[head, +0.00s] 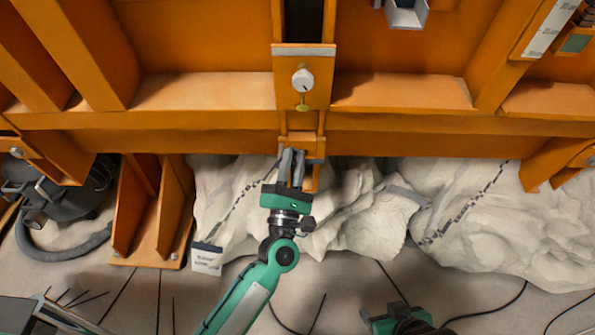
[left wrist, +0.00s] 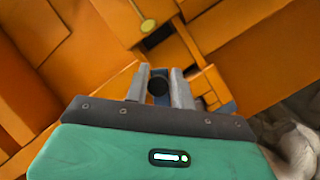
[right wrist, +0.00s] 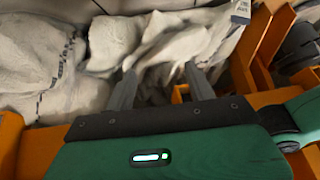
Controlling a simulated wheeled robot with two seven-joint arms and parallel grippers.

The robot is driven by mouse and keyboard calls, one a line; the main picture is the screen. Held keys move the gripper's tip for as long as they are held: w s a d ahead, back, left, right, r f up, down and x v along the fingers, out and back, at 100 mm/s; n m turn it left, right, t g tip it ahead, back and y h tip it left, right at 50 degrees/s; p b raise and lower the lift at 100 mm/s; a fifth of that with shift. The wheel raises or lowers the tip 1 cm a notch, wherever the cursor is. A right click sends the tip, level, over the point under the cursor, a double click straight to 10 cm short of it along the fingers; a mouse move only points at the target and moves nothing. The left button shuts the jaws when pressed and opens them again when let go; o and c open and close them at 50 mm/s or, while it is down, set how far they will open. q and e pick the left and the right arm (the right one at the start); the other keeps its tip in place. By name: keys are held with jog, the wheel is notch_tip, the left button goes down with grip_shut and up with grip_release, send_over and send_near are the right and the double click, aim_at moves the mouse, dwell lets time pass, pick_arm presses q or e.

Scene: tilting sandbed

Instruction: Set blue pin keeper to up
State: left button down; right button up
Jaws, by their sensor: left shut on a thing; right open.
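My left gripper (head: 292,155) is at the orange bracket under the middle of the sandbed's front beam. In the left wrist view its two grey fingers (left wrist: 160,88) are closed about a dark round-ended part (left wrist: 158,85) with a little blue showing by it. I take this to be the blue pin keeper; the fingers hide most of it, and I cannot tell its position. My right gripper (head: 382,319) is low in the head view, well away from the bracket. In the right wrist view its fingers (right wrist: 162,88) are apart with nothing between them.
The orange beam (head: 200,121) spans the view above my left gripper. A white knob (head: 302,79) and a yellow tab (head: 303,108) sit on the post above the bracket. White sacks (head: 370,225) lie behind and below. An orange stand (head: 150,250) and black vacuum (head: 45,185) are at left.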

aim_at(276, 166)
jog(key=w+a+t+y+b, duration=0.35)
jog(key=a+t+b, duration=0.2)
jog(key=a, duration=0.35)
pick_arm(q)
jog(key=shift+s+a+r+n+y, duration=0.1)
jog(key=shift+a+n+y, duration=0.5)
jog(key=shift+n+y, duration=0.85)
jog(key=shift+w+a+r+n+y, duration=0.15)
jog(key=shift+a+n+y, duration=0.55)
jog(key=shift+n, duration=1.45)
jog(key=shift+s+a+r+n+y, duration=0.15)
jog(key=shift+a+n+y, duration=0.4)
jog(key=shift+n+y, duration=0.9)
pick_arm(e)
notch_tip(276, 166, up, 6)
jog(key=w+d+t, duration=0.1)
jog(key=w+t, duration=0.1)
jog(key=t, duration=0.2)
jog(key=shift+d+f+y, duration=0.25)
jog(key=shift+y, duration=0.2)
pick_arm(q)
jog(key=shift+n+h, duration=0.35)
jog(key=shift+h, duration=0.05)
jog(key=c, duration=1.3)
grip_release()
